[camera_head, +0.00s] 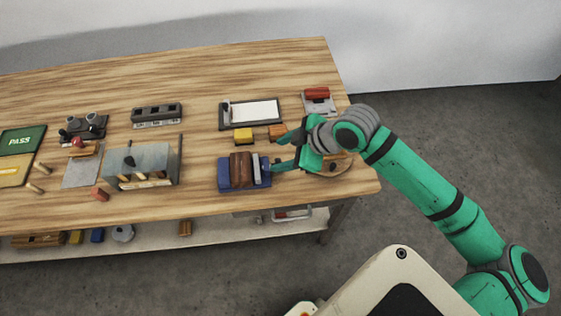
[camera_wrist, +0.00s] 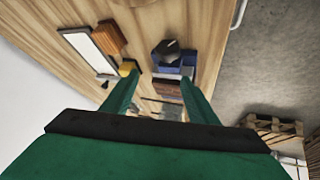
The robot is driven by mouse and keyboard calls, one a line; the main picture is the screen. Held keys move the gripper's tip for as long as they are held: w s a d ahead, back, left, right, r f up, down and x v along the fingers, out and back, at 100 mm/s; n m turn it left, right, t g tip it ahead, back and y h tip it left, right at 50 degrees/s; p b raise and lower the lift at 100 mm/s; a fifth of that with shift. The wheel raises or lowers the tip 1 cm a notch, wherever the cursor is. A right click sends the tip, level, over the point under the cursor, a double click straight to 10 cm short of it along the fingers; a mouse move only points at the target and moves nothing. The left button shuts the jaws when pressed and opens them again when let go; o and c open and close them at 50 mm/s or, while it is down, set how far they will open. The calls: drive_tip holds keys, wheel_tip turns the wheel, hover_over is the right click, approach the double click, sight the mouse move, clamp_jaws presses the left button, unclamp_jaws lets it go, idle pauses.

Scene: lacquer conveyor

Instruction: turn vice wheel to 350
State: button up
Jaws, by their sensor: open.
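The blue vice (camera_head: 224,177) sits near the front edge of the wooden table, with brown and pale pieces between its jaws. In the wrist view its blue body (camera_wrist: 187,71) shows past the fingertips. A dark faceted wheel (camera_wrist: 167,50) with a small mark on top is at its end; I cannot read its angle. In the head view I cannot make out the wheel beside my gripper. My gripper (camera_head: 277,153) is open at the vice's right end. In the wrist view my fingers (camera_wrist: 158,80) are spread, with the wheel beyond the gap; no contact is clear.
A yellow block (camera_head: 243,136) and an orange block (camera_head: 276,131) lie behind the vice. A round wooden board (camera_head: 342,166) is partly behind my gripper.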

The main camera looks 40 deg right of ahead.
wheel_tip(320, 180, up, 3)
drive_tip(key=s+d+n+g, duration=0.2)
drive_tip(key=s+n+g, duration=0.1)
drive_tip(key=n, duration=0.1)
drive_tip(key=x, duration=1)
drive_tip(key=shift+w+d+f, duration=0.1)
drive_tip(key=shift+w+d, duration=0.05)
drive_tip(key=shift+w, duration=0.1)
drive_tip(key=shift+c, duration=0.6)
drive_tip(key=c, duration=0.9)
